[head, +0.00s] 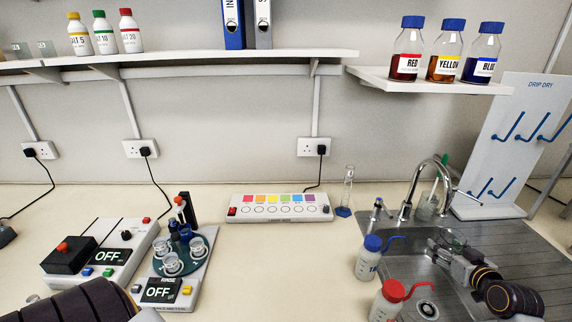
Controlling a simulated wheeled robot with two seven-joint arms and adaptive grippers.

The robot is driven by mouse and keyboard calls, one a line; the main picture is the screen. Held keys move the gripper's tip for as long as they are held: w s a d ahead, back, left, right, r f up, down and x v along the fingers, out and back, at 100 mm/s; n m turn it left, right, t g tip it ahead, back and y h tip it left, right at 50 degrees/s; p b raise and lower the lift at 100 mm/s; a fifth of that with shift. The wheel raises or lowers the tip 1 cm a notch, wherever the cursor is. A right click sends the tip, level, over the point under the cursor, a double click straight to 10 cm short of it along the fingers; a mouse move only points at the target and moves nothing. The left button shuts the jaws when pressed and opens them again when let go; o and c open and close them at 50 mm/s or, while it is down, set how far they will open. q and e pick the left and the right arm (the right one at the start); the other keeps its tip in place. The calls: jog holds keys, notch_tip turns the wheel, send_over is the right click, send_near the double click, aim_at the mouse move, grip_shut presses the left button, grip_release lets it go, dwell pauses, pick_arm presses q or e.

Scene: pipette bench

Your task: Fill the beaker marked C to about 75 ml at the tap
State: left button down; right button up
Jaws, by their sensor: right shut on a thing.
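The tap's small lever (377,204) stands to the left of the spout. My left arm comes in at the lower left corner; its gripper's fingers are cut off by the bottom edge.
Wash bottles with blue (373,243) and red (393,291) caps stand at the sink's left edge. A drip-dry rack (525,130) stands behind right. A measuring cylinder (347,190), colour-button panel (279,208) and rinse device with small beakers (163,291) occupy the bench. The middle front bench is clear.

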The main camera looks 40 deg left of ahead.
aim_at(446, 231)
pick_arm(q)
jog(key=shift+w+d+m, duration=0.15)
jog(key=shift+d+m, duration=0.15)
jog(key=shift+d, duration=0.05)
pick_arm(e)
jog(key=shift+r, duration=0.15)
jog(key=shift+r, duration=2.9)
pick_arm(q)
jog(key=shift+d, duration=0.1)
